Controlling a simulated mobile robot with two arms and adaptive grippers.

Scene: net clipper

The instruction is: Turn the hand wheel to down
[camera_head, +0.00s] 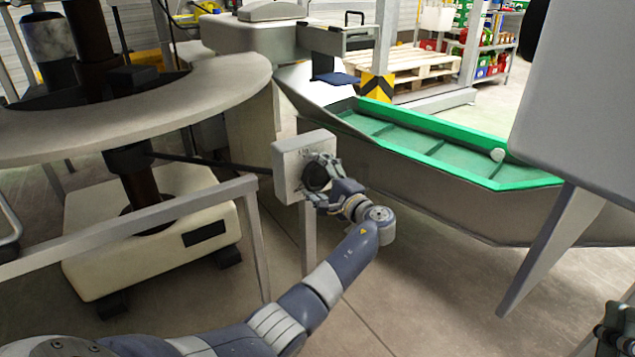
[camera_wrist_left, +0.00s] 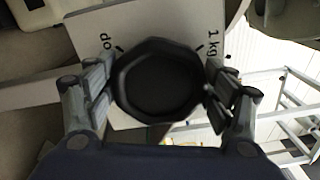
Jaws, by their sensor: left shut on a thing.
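The hand wheel (camera_wrist_left: 158,82) is a black round knob on the face of a light grey box (camera_head: 287,168). In the head view the hand wheel (camera_head: 317,174) is partly covered by my gripper. In the left wrist view the box face (camera_wrist_left: 190,22) carries the marking "1 kg" on the right and letters like "do" on the left. My left gripper (camera_head: 325,182) is at the wheel, and its two fingers (camera_wrist_left: 160,84) are shut on opposite sides of the wheel. Part of my right gripper (camera_head: 612,330) shows at the lower right edge; its fingers are not clear.
A metal trough (camera_head: 440,190) with a green conveyor belt (camera_head: 400,140) stands right of the box. A round beige ring table (camera_head: 190,100) and grey rails (camera_head: 130,225) are at the left. A grey panel (camera_head: 580,100) blocks the right side. Open floor lies in front.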

